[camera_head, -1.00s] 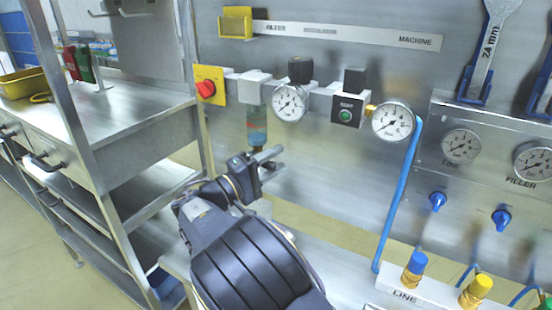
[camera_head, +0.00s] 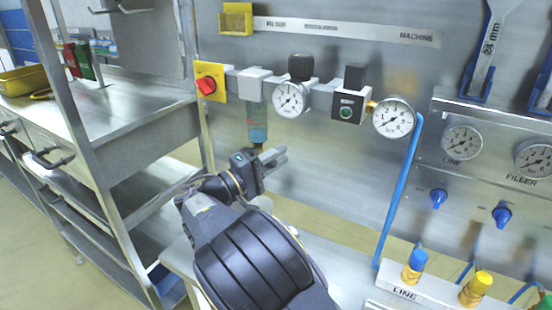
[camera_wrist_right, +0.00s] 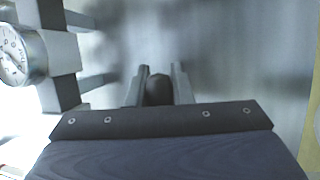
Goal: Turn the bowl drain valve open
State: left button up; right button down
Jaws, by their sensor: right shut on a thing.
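The filter bowl (camera_head: 257,124) is clear with bluish liquid in its lower part and hangs under a grey block on the panel. Its drain valve (camera_head: 257,147) is the small brownish piece at the bottom, partly hidden by my right gripper (camera_head: 268,161). That gripper is shut on the valve from below. In the right wrist view the two fingers stand on either side of a dark round knob (camera_wrist_right: 158,90), the drain valve. How far the valve is turned cannot be told. My left gripper is not in view.
A yellow plate with a red knob (camera_head: 206,83) sits left of the bowl. A round gauge (camera_head: 290,99) is to its right, with a black-topped block (camera_head: 348,108) and another gauge (camera_head: 393,117) beyond. A steel bench (camera_head: 130,120) stands at left.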

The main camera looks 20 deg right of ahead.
jog(key=shift+w+a+f+m+g+y+b, duration=0.1)
jog(key=shift+f+m+g+y+b, duration=0.3)
jog(key=shift+m+b, duration=0.9)
jog(key=shift+w+a+f+m+g+y+b, duration=0.15)
jog(key=shift+f+m+y+b, duration=0.25)
jog(key=shift+f+m+b, duration=0.95)
jog(key=shift+w+a+f+m+g+y+b, duration=0.1)
jog(key=shift+m+g+y+b, duration=0.4)
jog(key=shift+b, duration=1.4)
jog(key=shift+m+t, duration=0.25)
jog(key=c, duration=1.3)
grip_release()
jog(key=v, duration=0.7)
jog(key=shift+s+a, duration=0.15)
jog(key=shift+a, duration=0.25)
